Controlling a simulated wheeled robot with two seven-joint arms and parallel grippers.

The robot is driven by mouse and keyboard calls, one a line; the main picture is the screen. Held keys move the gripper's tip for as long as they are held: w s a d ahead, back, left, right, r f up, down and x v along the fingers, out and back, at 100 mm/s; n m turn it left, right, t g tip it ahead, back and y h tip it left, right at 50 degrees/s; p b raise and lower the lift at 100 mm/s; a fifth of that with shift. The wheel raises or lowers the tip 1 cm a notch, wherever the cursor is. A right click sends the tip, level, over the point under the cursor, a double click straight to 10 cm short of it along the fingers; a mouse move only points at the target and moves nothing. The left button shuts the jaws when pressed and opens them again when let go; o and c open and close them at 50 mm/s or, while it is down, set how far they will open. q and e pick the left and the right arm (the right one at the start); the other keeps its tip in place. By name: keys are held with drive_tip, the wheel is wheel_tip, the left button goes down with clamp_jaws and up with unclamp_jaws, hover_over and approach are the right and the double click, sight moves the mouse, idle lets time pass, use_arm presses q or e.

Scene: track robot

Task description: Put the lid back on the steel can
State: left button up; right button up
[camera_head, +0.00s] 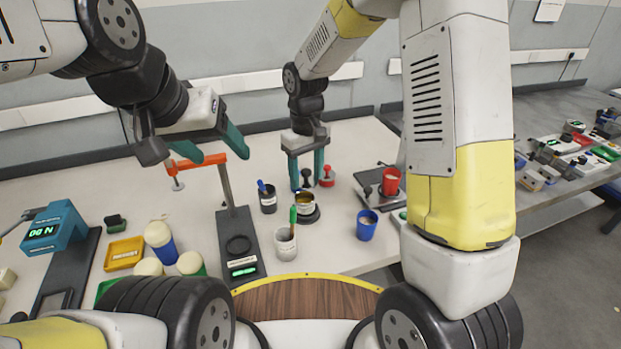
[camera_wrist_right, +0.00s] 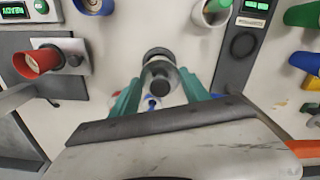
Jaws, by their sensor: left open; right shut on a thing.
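The steel can (camera_head: 306,206) stands on a small dark round base right of the middle of the bench in the head view, its brownish open top showing. My right gripper (camera_head: 307,182) points down just behind and above it, with teal fingers shut on the lid. Only the lid's dark knob (camera_head: 307,178) shows clearly in the head view. In the right wrist view the knob (camera_wrist_right: 160,88) sits between the fingertips, with a grey round shape around it; the can below is mostly hidden. My left gripper (camera_head: 214,150) is open and empty, high above the left part of the bench.
A white cup with a green pen (camera_head: 286,243) and a dark cup with a blue pen (camera_head: 268,203) stand near the can. A red knobbed piece (camera_head: 327,178), a blue cup (camera_head: 367,226) and a red cup (camera_head: 391,182) are close to the right. An orange-armed stand (camera_head: 225,185) rises left.

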sight(304, 187)
drive_tip(key=shift+w+a+r, duration=0.15)
drive_tip(key=shift+w, duration=0.25)
drive_tip(key=shift+w+a+r, duration=0.15)
drive_tip(key=shift+w, duration=0.25)
drive_tip(key=shift+f, duration=3.15)
drive_tip(key=shift+f, duration=0.15)
drive_tip(key=o, duration=1.9)
drive_tip(key=shift+r, duration=3.55)
drive_tip(key=shift+c, duration=0.5)
